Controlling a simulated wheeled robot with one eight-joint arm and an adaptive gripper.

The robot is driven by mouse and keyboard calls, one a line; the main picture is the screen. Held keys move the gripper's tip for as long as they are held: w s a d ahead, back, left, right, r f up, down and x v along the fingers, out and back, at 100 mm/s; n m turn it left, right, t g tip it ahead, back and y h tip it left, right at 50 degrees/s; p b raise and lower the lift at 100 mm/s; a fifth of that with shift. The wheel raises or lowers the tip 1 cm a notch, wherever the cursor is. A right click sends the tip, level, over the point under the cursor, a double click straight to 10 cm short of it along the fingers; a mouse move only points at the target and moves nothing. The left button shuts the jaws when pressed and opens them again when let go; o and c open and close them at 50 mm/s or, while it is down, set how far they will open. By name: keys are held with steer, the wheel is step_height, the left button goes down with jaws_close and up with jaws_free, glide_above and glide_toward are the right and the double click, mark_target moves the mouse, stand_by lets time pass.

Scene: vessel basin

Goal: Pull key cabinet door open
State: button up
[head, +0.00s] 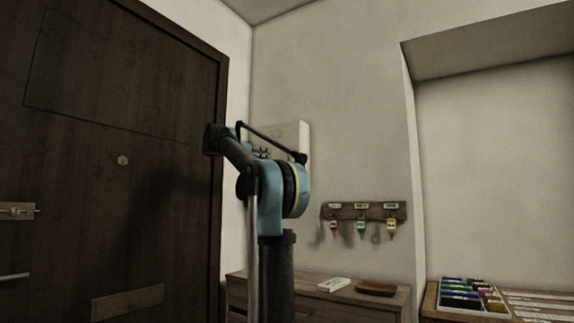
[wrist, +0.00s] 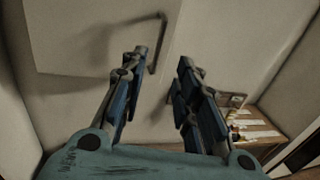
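The key cabinet is a pale box on the wall, partly hidden behind my arm in the head view (head: 297,135). In the wrist view its flat pale door (wrist: 85,45) fills the upper left and looks closed. A thin dark bar handle (wrist: 159,40) stands near the door's right edge. My gripper (wrist: 163,58) is open and empty, with one finger on each side of the handle's lower part in the picture. I cannot tell how far the fingertips are from the door, and no contact shows.
A dark door (head: 120,90) stands at the left. A rack (head: 365,211) with several coloured keys hangs right of the cabinet. A wooden cabinet (head: 345,298) below holds a white tray (head: 334,285) and a brown dish (head: 376,289). The wall around the rack is clear.

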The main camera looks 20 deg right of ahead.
steer(key=x, duration=1.7)
steer(key=shift+d, duration=0.2)
jaws_close()
